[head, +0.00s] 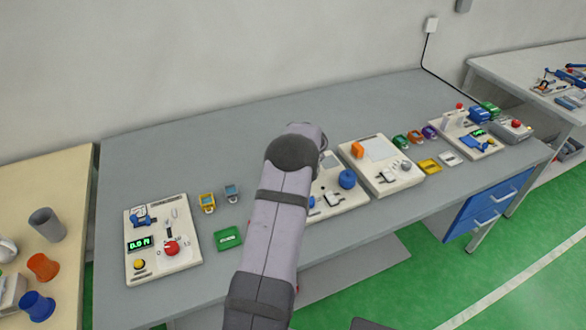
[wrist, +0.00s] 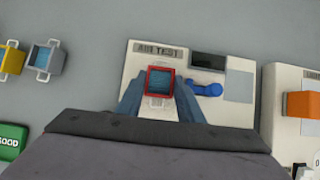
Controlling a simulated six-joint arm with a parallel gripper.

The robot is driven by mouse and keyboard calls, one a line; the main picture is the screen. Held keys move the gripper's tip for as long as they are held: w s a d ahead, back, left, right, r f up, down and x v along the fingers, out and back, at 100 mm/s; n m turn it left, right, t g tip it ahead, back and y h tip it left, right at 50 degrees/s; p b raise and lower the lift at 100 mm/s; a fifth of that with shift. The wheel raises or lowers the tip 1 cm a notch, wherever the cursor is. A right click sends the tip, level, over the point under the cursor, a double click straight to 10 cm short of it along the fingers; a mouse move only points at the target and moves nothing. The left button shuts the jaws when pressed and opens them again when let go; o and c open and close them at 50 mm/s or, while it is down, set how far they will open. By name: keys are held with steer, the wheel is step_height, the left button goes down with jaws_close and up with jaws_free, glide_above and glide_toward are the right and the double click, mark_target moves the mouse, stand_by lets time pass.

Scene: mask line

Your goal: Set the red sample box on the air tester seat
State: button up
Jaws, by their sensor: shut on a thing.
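The red sample box (wrist: 160,81), a red-rimmed square with a blue-grey inside, sits between the two fingers of my gripper (wrist: 160,88) in the wrist view. My gripper is shut on it. The box shows over the left part of the white air tester (wrist: 134,68), labelled "AIR TEST". White loop shapes show just above and below the box; I cannot tell if they belong to the box or the seat. The seat under the box is hidden, and I cannot tell whether they touch. In the head view my arm hides the box, the gripper and part of the air tester (head: 327,207).
The air tester also carries a dark display (wrist: 208,61) and a blue part (wrist: 205,89). Yellow (head: 208,203) and blue-grey (head: 232,193) boxes stand to the left, near a green "GOOD" tray (head: 228,239). A panel with an orange block (head: 357,149) stands to the right.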

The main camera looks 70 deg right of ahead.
steer(key=shift+f, duration=0.15)
steer(key=o, duration=1)
steer(key=shift+o, duration=0.2)
steer(key=shift+r, duration=0.25)
steer(key=b+v, duration=0.2)
steer(key=v, duration=1)
